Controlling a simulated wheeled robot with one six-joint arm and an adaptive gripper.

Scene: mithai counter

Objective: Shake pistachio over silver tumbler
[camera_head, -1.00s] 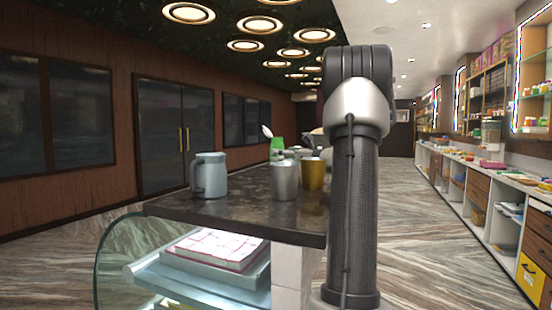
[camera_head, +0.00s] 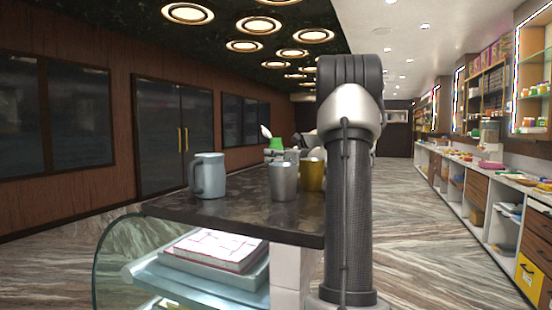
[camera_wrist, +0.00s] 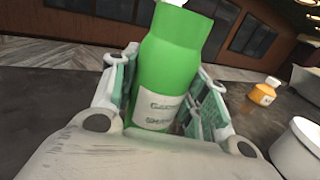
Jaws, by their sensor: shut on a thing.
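My gripper (camera_wrist: 165,100) is shut on a green container (camera_wrist: 170,65) with a white label, its writing blurred. Something white shows at its top, cut off by the wrist view's edge. In the head view the green container (camera_head: 275,144) is small and partly hidden, beyond the tumblers and above the counter. The silver tumbler (camera_head: 284,184) stands upright on the dark counter near its front edge. The gripper is behind and above it in the picture, partly hidden by my arm and the tumblers; the exact distance cannot be told.
A gold tumbler (camera_head: 312,175) stands just right of the silver one. A blue-grey mug (camera_head: 208,176) stands to the left on the counter (camera_head: 235,210). The wrist view shows an orange bottle (camera_wrist: 263,93) and a white round container (camera_wrist: 299,150) on the right.

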